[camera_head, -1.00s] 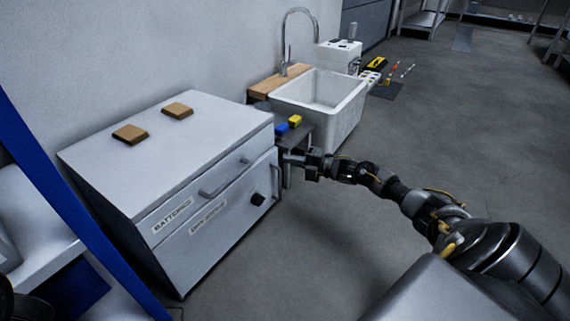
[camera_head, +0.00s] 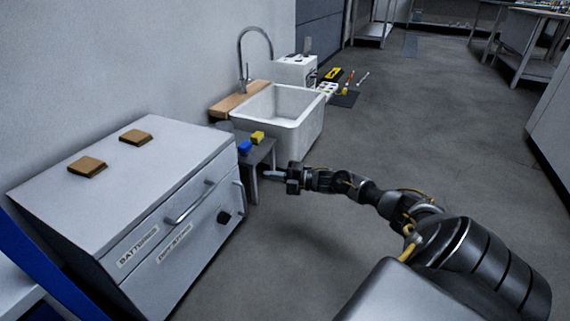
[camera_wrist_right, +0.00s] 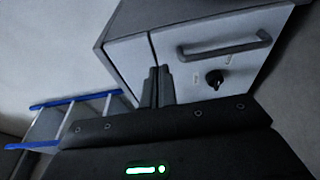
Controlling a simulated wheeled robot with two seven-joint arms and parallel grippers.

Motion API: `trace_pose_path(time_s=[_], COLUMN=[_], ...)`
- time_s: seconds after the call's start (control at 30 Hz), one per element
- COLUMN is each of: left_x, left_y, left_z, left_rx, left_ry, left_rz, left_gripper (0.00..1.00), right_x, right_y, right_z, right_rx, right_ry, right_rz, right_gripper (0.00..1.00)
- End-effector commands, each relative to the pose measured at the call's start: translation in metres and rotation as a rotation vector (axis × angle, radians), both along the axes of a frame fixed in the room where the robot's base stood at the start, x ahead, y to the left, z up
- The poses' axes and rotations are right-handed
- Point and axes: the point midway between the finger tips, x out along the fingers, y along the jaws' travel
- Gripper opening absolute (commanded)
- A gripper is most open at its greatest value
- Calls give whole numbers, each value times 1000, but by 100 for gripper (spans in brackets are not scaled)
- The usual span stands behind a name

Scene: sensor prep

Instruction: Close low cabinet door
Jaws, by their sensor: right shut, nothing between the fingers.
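The low white cabinet (camera_head: 190,162) stands against the wall at the left. Its upper front has a bar handle and a label reading BATTERIES. Below is a labelled door (camera_head: 185,255) with a black knob (camera_head: 224,217) and an upright handle at its right edge. The door looks about flush, but I cannot tell if a small gap remains. My right gripper (camera_head: 272,175) is shut and empty, right of the cabinet and apart from it. In the right wrist view, its fingers (camera_wrist_right: 158,88) overlap the cabinet front (camera_wrist_right: 215,60). My left gripper is not in view.
Two brown blocks (camera_head: 87,167) lie on the cabinet top. A small grey table (camera_head: 262,150) with blue and yellow items stands beside the cabinet, before a white sink (camera_head: 300,125). A blue frame (camera_head: 40,265) is at lower left. The floor (camera_head: 430,150) to the right is clear.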

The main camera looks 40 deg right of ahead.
Motion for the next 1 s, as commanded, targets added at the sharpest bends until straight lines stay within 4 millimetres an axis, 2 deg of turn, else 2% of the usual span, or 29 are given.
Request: trace_pose_path(time_s=[0.03,0.13,0.3,0.43,0.63,1.0], left_x=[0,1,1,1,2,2], left_y=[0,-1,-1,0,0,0], left_z=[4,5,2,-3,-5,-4], left_rx=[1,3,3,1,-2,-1], left_ry=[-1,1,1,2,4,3], left_rz=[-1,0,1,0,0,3], left_gripper=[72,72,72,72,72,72], right_x=[4,10,14,15,15,14], right_y=[-12,-28,-53,-66,-75,-76], right_z=[4,3,2,0,1,2], right_rx=[-2,-1,-2,-1,0,1], right_ry=[-3,-3,-5,-3,-4,-3], right_rz=[-3,4,7,8,8,7], right_gripper=[0,0,0,0,0,0])
